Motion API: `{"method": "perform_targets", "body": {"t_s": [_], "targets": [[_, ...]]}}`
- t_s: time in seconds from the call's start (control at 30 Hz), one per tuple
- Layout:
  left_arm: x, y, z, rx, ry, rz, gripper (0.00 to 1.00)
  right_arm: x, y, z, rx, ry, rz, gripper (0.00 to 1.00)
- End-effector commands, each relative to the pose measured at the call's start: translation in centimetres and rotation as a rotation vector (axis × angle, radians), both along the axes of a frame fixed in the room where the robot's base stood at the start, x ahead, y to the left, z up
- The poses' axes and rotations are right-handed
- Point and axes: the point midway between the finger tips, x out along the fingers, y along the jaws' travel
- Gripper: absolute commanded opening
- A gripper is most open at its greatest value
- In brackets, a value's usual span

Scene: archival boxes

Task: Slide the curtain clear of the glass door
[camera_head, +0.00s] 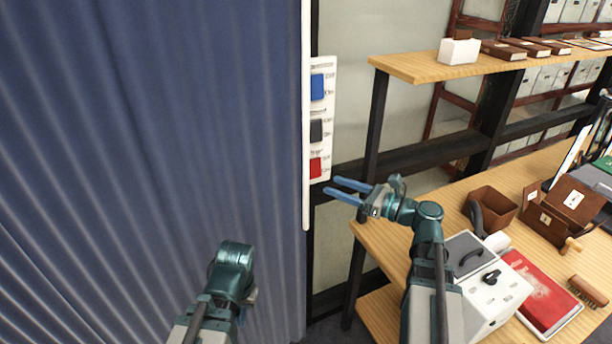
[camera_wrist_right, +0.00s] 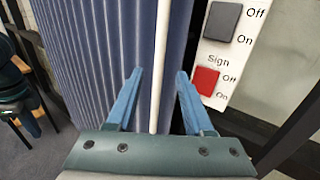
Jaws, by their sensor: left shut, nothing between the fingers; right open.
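The blue pleated curtain (camera_head: 150,150) fills the left half of the head view. A white vertical rod (camera_head: 306,120) runs along its right edge. My right gripper (camera_head: 328,186) is open and empty, its blue fingers pointing left at the rod. In the right wrist view the rod (camera_wrist_right: 161,60) lines up with the gap between the fingers (camera_wrist_right: 157,80); contact is not visible. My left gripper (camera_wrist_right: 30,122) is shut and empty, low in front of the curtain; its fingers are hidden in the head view. The glass door cannot be made out; the curtain may hide it.
A white switch panel (camera_head: 319,140) with blue, grey and red switches is beside the rod. A wooden shelf (camera_head: 420,68) and a desk (camera_head: 380,240) stand to the right. The desk holds a white box (camera_head: 490,300), a red folder (camera_head: 540,295) and brown boxes (camera_head: 565,205).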

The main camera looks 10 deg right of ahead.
Motion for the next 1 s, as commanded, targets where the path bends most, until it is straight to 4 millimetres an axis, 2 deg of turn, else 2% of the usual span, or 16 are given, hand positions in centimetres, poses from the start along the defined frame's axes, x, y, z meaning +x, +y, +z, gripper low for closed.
{"method": "perform_targets", "body": {"t_s": [0.2, 0.43, 0.67, 0.97, 1.0], "targets": [[0.0, 0.0, 0.0, 0.0, 0.0, 0.0, 0.0, 3.3, 3.4, 0.0, -0.001, 0.0, 0.004, 0.52], [0.0, 0.0, 0.0, 0.0, 0.0, 0.0, 0.0, 5.8, 6.0, 0.0, -0.001, 0.0, 0.004, 0.52], [0.0, 0.0, 0.0, 0.0, 0.0, 0.0, 0.0, 6.8, 7.1, 0.0, -0.001, 0.0, 0.002, 0.52], [0.0, 0.0, 0.0, 0.0, 0.0, 0.0, 0.0, 6.9, 7.2, 0.0, -0.001, 0.0, 0.001, 0.52], [0.0, 0.0, 0.0, 0.0, 0.0, 0.0, 0.0, 6.9, 7.2, 0.0, -0.001, 0.0, 0.001, 0.48]]}}
